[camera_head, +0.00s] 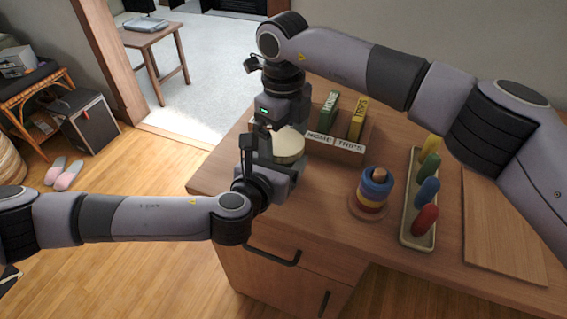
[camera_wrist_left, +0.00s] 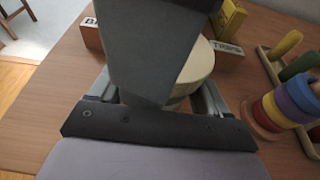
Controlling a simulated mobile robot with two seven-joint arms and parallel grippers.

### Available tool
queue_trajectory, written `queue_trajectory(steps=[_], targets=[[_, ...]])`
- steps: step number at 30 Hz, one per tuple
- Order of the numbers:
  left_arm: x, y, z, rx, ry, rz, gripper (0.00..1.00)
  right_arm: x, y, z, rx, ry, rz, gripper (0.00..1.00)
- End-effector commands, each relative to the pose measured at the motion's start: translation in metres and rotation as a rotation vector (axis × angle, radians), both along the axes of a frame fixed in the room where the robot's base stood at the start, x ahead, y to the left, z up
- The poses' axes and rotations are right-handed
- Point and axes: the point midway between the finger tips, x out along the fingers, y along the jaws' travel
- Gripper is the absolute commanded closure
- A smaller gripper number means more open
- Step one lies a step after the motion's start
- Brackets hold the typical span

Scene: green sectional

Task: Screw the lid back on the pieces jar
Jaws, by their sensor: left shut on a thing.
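A round cream lid (camera_head: 291,143) shows at the left part of the wooden counter, with only a little of the pieces jar (camera_head: 290,159) visible below it. The lid also shows in the left wrist view (camera_wrist_left: 198,66), partly behind a large grey shape. My left gripper (camera_head: 274,163) comes in low from the left and is shut on the jar, with a finger on either side. My right gripper (camera_head: 268,128) points down from above at the lid's left side. Its fingertips are hidden, and I cannot tell whether they touch the lid. How the lid seats on the jar is hidden.
To the right are a ring stacker (camera_head: 374,187), a tray (camera_head: 407,238) of coloured pegs and a wooden board (camera_head: 500,232). Counter between jar and stacker is clear.

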Motion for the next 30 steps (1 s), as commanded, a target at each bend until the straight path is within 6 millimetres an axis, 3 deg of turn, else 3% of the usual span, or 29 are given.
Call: queue_trajectory(steps=[8, 18, 30], targets=[[0.000, 0.000, 0.000, 0.000, 0.000, 0.000, 1.00, 0.001, 0.000, 0.006, 0.001, -0.002, 0.001, 0.00], [0.000, 0.000, 0.000, 0.000, 0.000, 0.000, 1.00, 0.000, 0.000, 0.045, 0.000, -0.001, 0.001, 0.00], [0.000, 0.000, 0.000, 0.000, 0.000, 0.000, 1.00, 0.000, 0.000, 0.053, 0.000, -0.002, 0.056, 0.00]])
